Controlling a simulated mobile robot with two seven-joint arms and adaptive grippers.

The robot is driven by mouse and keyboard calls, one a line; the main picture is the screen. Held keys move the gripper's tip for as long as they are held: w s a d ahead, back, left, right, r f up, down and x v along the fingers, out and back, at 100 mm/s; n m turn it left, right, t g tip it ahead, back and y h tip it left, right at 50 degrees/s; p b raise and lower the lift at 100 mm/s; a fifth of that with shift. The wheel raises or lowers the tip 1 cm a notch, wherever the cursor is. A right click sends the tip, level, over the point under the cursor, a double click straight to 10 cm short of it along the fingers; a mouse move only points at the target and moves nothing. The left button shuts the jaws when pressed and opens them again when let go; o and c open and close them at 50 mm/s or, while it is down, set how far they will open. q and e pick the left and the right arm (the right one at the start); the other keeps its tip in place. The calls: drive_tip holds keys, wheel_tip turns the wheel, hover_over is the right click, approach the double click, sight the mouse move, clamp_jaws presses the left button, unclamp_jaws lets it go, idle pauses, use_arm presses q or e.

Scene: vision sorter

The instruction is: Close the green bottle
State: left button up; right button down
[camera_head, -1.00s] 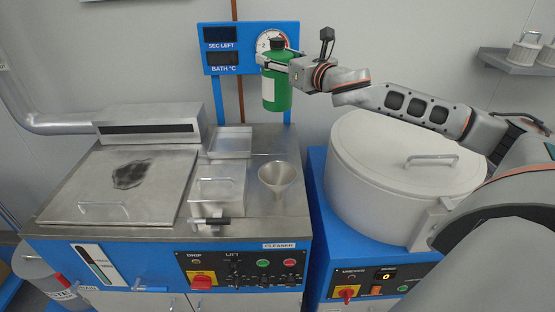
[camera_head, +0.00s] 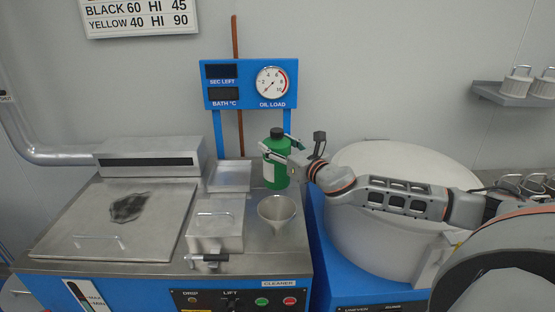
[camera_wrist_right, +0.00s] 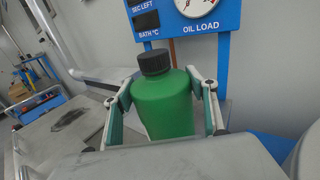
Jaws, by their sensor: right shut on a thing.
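The green bottle (camera_head: 275,172) has a black cap on its top and a pale label on its side. It stands upright in the grip of my right gripper (camera_head: 279,150), near the back right of the steel counter. I cannot tell whether its base touches the counter. In the right wrist view the green bottle (camera_wrist_right: 165,112) sits between the two fingers of my right gripper (camera_wrist_right: 162,88), with the ribbed black cap (camera_wrist_right: 154,62) seated on its neck. How tight the cap is cannot be seen. My left gripper is not in view.
A metal funnel (camera_head: 278,213) stands in front of the bottle. A lidded steel box (camera_head: 216,226) and a shallow tray (camera_head: 230,176) lie to its left. The blue gauge panel (camera_head: 250,85) is behind it. A large white drum (camera_head: 385,225) stands to the right.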

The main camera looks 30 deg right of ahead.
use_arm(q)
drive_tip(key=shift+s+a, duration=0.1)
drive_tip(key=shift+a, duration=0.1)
use_arm(e)
drive_tip(key=shift+f, duration=0.1)
drive_tip(key=shift+f, duration=0.4)
wheel_tip(320, 180, down, 4)
drive_tip(key=shift+r+b, duration=0.25)
drive_tip(key=shift+b, duration=0.15)
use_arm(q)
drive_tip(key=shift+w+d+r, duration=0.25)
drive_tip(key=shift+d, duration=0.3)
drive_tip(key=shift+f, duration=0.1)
use_arm(e)
drive_tip(key=shift+f, duration=0.1)
drive_tip(key=c, duration=0.7)
unclamp_jaws()
drive_tip(key=shift+f, duration=0.1)
drive_tip(key=shift+c, duration=0.2)
